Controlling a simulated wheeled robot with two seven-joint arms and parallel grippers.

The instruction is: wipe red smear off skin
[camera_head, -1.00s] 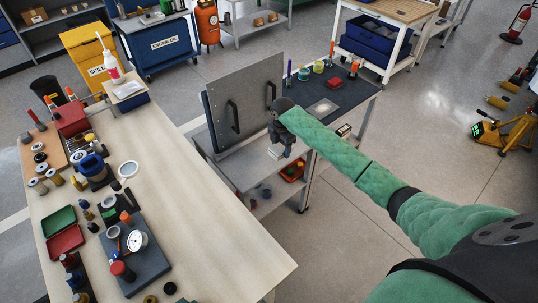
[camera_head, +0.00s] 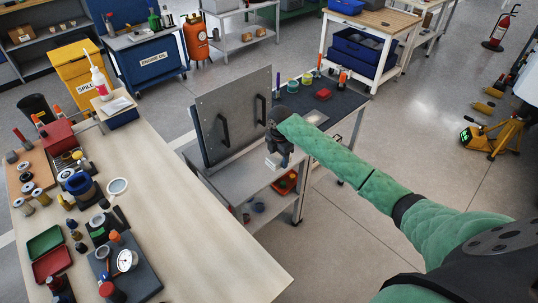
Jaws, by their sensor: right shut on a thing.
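The skin is likely the grey upright panel (camera_head: 231,88) with two dark handles, standing on the grey cart left of my right gripper. I see no red smear on the face turned to me. My right gripper (camera_head: 276,158) hangs at the end of the green-sleeved arm, beside the panel's right edge and pointing down. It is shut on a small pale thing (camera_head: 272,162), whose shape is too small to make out. I cannot tell whether that thing touches the cart. My left gripper is out of view.
The cart's dark top (camera_head: 335,100) carries bottles, jars and a red block (camera_head: 323,94). Open floor lies to the right.

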